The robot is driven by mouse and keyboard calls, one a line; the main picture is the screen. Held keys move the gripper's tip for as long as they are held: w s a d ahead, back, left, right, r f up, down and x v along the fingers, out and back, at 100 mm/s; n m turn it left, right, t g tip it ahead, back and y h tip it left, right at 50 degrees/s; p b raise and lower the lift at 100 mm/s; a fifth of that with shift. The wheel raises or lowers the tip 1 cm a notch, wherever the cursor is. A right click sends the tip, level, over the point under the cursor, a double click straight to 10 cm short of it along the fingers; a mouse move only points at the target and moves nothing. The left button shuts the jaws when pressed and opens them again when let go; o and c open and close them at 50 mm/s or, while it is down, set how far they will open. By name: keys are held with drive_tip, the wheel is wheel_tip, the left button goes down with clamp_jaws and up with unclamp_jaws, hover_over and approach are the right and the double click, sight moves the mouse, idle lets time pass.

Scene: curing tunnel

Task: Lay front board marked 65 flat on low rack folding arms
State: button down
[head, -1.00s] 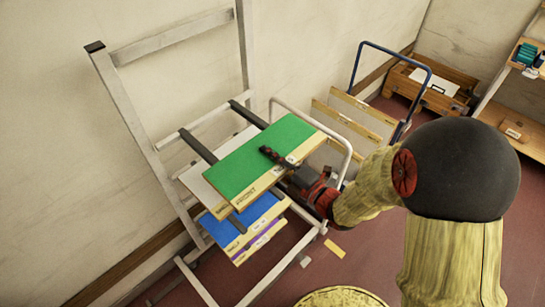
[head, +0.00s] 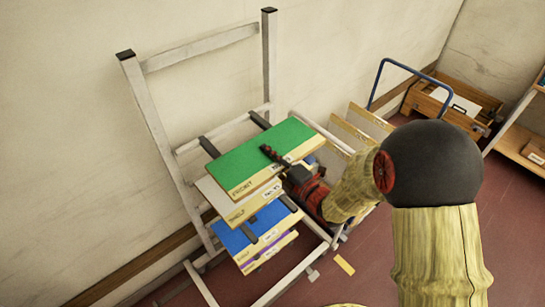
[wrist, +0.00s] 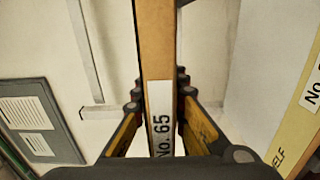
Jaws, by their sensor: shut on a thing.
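The front board marked 65 (head: 262,152) is a green panel with a pale wooden front edge. In the wrist view its edge (wrist: 157,50) carries the label "No. 65". My gripper (head: 274,158) is shut on the board's right part, with one dark finger across its top face; its fingers (wrist: 160,115) also show on both sides of the edge. The board looks roughly level above a white board. The rack (head: 150,115) is a pale metal frame against the wall. Its dark folding arms (head: 209,147) stick out behind the green board. I cannot tell whether the board touches them.
The white board (head: 212,193) lies just below, its edge marked "SHELF" in the wrist view. A blue board (head: 232,238) and a purple-topped one (head: 268,249) lie lower. A blue-handled trolley (head: 385,85) with upright boards stands right. A wooden crate (head: 452,103) is behind.

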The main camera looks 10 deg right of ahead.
drive_tip(key=shift+p+x, duration=0.95)
drive_tip(key=shift+x, duration=4.1)
drive_tip(key=shift+a+f+b, duration=0.15)
drive_tip(key=shift+f+b, duration=0.5)
drive_tip(key=shift+b, duration=0.4)
drive_tip(key=shift+f+b, duration=0.55)
drive_tip(key=shift+b, duration=0.3)
drive_tip(key=c, duration=1.7)
unclamp_jaws()
drive_tip(key=shift+s+f, duration=0.15)
approach(252, 139)
drive_tip(key=f, duration=0.3)
drive_tip(key=shift+w+f, duration=0.35)
